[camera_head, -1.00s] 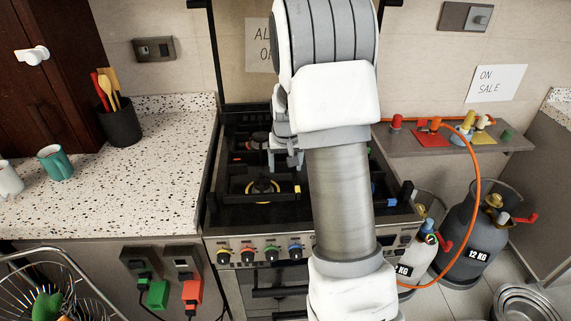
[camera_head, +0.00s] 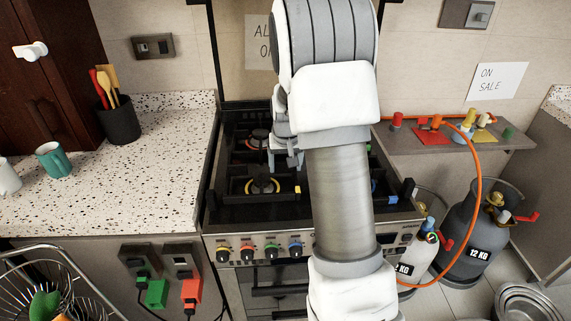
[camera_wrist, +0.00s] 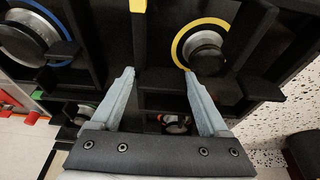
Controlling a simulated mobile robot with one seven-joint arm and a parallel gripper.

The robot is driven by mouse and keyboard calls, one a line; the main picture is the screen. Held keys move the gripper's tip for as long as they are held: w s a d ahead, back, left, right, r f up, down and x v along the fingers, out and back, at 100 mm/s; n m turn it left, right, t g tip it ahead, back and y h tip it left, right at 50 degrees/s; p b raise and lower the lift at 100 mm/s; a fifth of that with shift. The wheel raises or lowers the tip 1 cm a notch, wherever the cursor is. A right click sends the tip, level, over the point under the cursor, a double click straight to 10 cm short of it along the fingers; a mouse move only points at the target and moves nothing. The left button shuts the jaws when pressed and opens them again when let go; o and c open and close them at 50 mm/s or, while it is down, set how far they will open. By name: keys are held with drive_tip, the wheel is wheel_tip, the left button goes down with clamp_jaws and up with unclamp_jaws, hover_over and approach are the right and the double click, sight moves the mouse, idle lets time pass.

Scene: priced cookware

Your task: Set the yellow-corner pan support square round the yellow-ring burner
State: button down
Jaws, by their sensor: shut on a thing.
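The yellow-ring burner (camera_head: 262,187) is at the front left of the hob; in the wrist view its yellow ring (camera_wrist: 178,48) is at upper right. The black pan support with a yellow corner mark (camera_head: 298,189) has bars beside this burner; a bar (camera_wrist: 165,82) lies between my fingers in the wrist view. My gripper (camera_head: 286,158) is shut on the support, behind the burner in the head view; the fingers also show in the wrist view (camera_wrist: 160,76). My arm hides the right part of the hob. I cannot tell whether the support sits fully flat and square.
The red-ring burner (camera_head: 259,139) is behind, and a blue-ring burner (camera_wrist: 35,35) shows at left in the wrist view. Coloured knobs (camera_head: 247,252) line the hob front. A speckled worktop (camera_head: 150,190) lies left. An orange hose (camera_head: 478,190) and gas cylinders (camera_head: 478,232) stand right.

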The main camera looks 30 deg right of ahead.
drive_tip(key=shift+f+b, duration=0.6)
drive_tip(key=shift+f, duration=0.35)
drive_tip(key=shift+f, duration=0.1)
idle(0.8)
drive_tip(key=shift+f+b, duration=0.25)
drive_tip(key=shift+b, duration=0.15)
drive_tip(key=shift+f, duration=0.2)
idle(1.1)
drive_tip(key=shift+r, duration=0.15)
drive_tip(key=shift+r+p, duration=1)
drive_tip(key=shift+r, duration=0.8)
drive_tip(key=shift+f, duration=0.15)
drive_tip(key=shift+f+b, duration=1.15)
drive_tip(key=shift+f, duration=0.1)
